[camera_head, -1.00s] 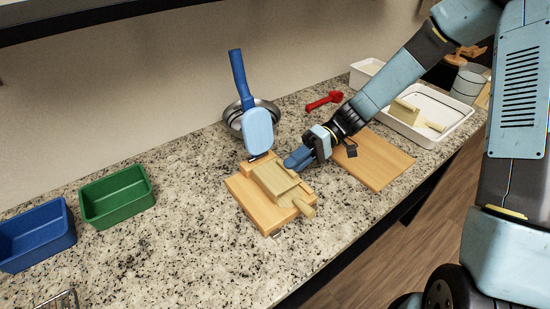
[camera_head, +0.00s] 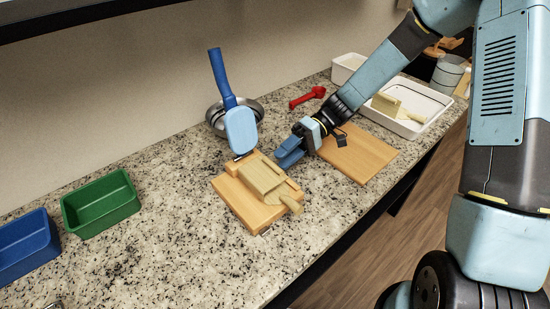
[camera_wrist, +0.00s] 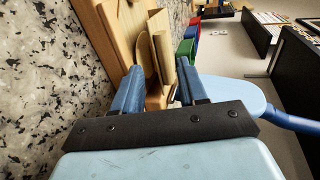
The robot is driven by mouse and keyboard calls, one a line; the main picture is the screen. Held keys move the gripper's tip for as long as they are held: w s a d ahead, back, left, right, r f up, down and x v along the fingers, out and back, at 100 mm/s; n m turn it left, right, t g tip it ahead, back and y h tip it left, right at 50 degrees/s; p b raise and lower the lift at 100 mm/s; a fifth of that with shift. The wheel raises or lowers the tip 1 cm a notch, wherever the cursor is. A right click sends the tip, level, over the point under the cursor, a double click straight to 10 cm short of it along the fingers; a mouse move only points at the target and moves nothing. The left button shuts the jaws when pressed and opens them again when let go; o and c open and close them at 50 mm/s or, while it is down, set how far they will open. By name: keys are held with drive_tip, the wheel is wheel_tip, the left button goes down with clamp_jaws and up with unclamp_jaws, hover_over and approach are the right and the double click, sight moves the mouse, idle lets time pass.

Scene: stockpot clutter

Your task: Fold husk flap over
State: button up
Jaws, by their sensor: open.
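The pale tan husk (camera_head: 262,177) lies on a light wooden board (camera_head: 231,199), its narrow tail (camera_head: 291,204) pointing to the front right. A squarish flap-like panel lies on top; I cannot tell how far it is folded. My gripper (camera_head: 287,154) is open and empty, just right of and behind the board's back right corner, apart from the husk. In the wrist view its two blue fingers (camera_wrist: 160,78) stand apart. Beyond them show the board (camera_wrist: 106,32) and tan husk pieces (camera_wrist: 164,55), partly hidden by the fingers.
A blue paddle (camera_head: 241,128) stands upright behind the board, before a metal bowl (camera_head: 216,115). A flat board (camera_head: 360,154), red spoon (camera_head: 307,97) and white tray (camera_head: 437,104) lie to the right. Green (camera_head: 100,204) and blue (camera_head: 25,246) bins stand left; clear counter lies between.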

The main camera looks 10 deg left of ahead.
drive_tip(key=v, duration=1.2)
drive_tip(key=shift+f, duration=0.1)
drive_tip(key=s+d+r+m+t+h, duration=0.4)
drive_tip(key=s+d+r+t, duration=0.4)
drive_tip(key=d, duration=0.4)
drive_tip(key=s+d+r+m+t+h, duration=0.4)
drive_tip(key=s+d+r+m+t, duration=0.2)
drive_tip(key=s+d+r+t, duration=0.3)
drive_tip(key=shift+s+d+r+h, duration=0.4)
drive_tip(key=shift+s+d+r, duration=0.25)
drive_tip(key=shift+d+r, duration=1.65)
drive_tip(key=shift+a, duration=0.1)
